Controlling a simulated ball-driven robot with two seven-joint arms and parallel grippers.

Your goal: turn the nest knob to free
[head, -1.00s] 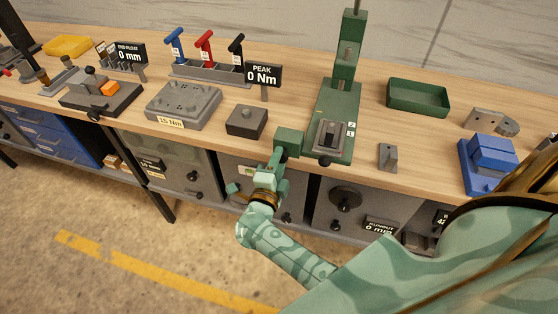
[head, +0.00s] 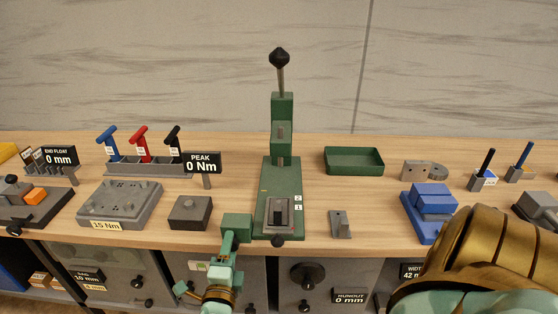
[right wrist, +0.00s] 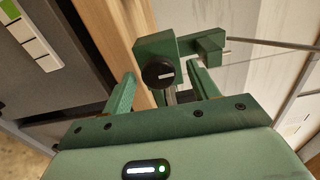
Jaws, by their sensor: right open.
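The nest knob (right wrist: 158,74) is a round black knob with a white mark, seen in the right wrist view. It sits on the face of a green block (right wrist: 155,46). In the head view a green block (head: 237,226) stands just left of the green press base (head: 266,205), and the knob's face is hidden there. My right gripper (head: 230,241) is at the bench's front edge, at that block. In the right wrist view its open fingers (right wrist: 164,86) stand on either side of the knob. I cannot tell whether they touch it. My left gripper is not in view.
The press has a tall lever (head: 281,75) and a black front knob (head: 277,241). A dark grey block (head: 190,212) stands to the left and a small grey bracket (head: 340,226) to the right. A green tray (head: 354,161) lies behind. Cabinet fronts lie below the bench.

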